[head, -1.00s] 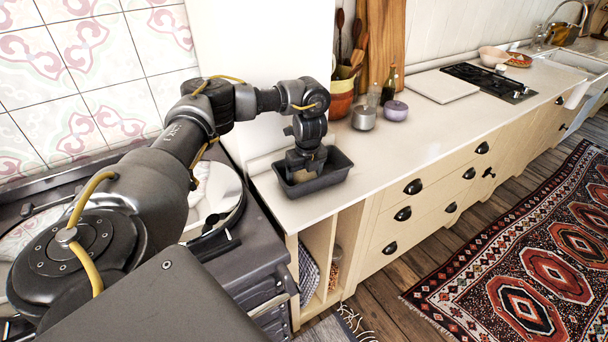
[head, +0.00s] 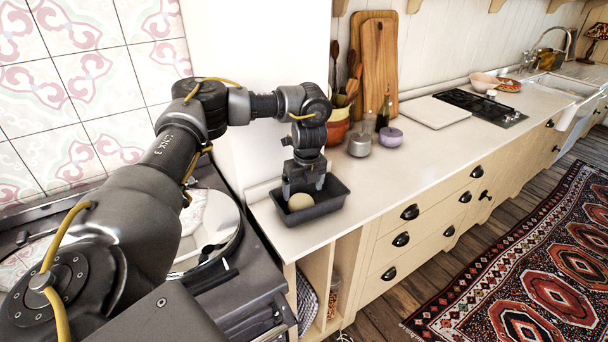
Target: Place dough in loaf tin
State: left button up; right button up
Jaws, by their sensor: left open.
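The dough (head: 300,202) is a pale, rounded lump lying inside the dark grey loaf tin (head: 328,205). The tin stands on the left end of the pale counter. My left gripper (head: 304,190) is open, pointing down just above the dough, with its fingers apart and near the tin's back part. The fingertips are small in the picture, and I cannot tell whether they touch the dough. My right gripper does not show.
The stove (head: 248,290) with a round shiny lid (head: 207,235) is at left. The counter right of the tin (head: 405,172) is clear.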

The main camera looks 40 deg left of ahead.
aim_at(305, 202)
pick_arm(q)
jog(key=shift+s+d+r, duration=0.1)
jog(key=shift+d+r, duration=0.1)
jog(key=shift+r, duration=1.1)
jog(key=shift+s+d+r, duration=0.1)
jog(key=shift+d+r, duration=0.05)
jog(key=shift+r, duration=1.15)
